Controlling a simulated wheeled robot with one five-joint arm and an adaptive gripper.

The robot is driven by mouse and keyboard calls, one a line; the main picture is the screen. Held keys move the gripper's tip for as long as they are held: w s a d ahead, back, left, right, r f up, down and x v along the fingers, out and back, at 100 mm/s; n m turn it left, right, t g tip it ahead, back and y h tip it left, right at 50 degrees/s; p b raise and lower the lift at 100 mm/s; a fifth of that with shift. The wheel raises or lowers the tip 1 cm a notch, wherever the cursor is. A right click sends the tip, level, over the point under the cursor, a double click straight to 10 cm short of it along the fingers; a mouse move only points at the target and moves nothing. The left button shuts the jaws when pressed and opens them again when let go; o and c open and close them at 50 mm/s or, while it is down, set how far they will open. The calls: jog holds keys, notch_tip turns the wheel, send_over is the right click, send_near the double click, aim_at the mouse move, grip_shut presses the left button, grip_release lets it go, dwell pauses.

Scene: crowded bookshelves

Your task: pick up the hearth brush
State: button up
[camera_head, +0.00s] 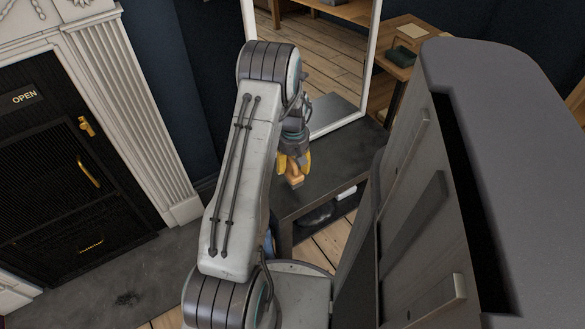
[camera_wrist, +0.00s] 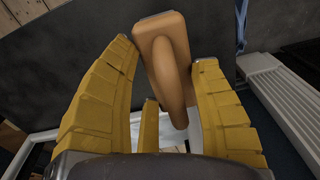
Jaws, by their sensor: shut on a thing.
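The hearth brush (camera_wrist: 170,62) is a tan-orange wooden piece with a rounded handle on a flat block, seen between the yellow fingers in the wrist view. My gripper (camera_wrist: 168,85) is shut on it, one finger on each side. In the head view my gripper (camera_head: 293,163) points down over the dark table, and the brush (camera_head: 295,181) shows as a small tan block below the fingers. It appears held above the tabletop; the exact gap is hard to tell. Any bristles are hidden from view.
The dark low table (camera_head: 330,172) has a lower shelf with a dark item and a white item. A white-framed mirror (camera_head: 372,60) stands behind it. A fireplace (camera_head: 75,170) is at left. A large grey cabinet (camera_head: 500,130) stands close at right.

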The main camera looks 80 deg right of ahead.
jog(key=s+a+r, duration=0.2)
jog(key=s+a+r+p, duration=0.1)
jog(key=s+a+r, duration=0.1)
jog(key=s+a, duration=0.1)
jog(key=s+a+r, duration=0.2)
jog(key=s+a, duration=0.1)
jog(key=shift+s+r+p, duration=0.1)
jog(key=shift+r+p, duration=0.2)
jog(key=o, duration=0.7)
grip_shut()
